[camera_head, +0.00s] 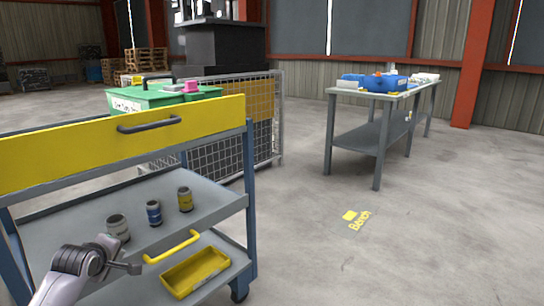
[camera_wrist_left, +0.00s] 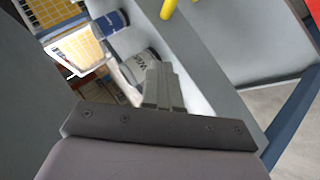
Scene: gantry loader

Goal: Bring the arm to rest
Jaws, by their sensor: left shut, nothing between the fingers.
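My left arm comes in at the lower left of the head view. Its gripper (camera_head: 136,268) is in front of the cart's grey shelf (camera_head: 190,222), near the grey can (camera_head: 117,227). In the left wrist view the fingers of the left gripper (camera_wrist_left: 162,72) are shut together with nothing between them. A can with a pale label (camera_wrist_left: 136,66) shows just beyond the fingertips; I cannot tell whether they touch it. My right gripper is in neither view.
A blue can (camera_head: 153,213) and a yellow can (camera_head: 185,199) stand on the shelf. A yellow handle (camera_head: 172,247) and a yellow tray (camera_head: 195,271) are close by. A workbench (camera_head: 350,143) stands at the back right. The floor at right is clear.

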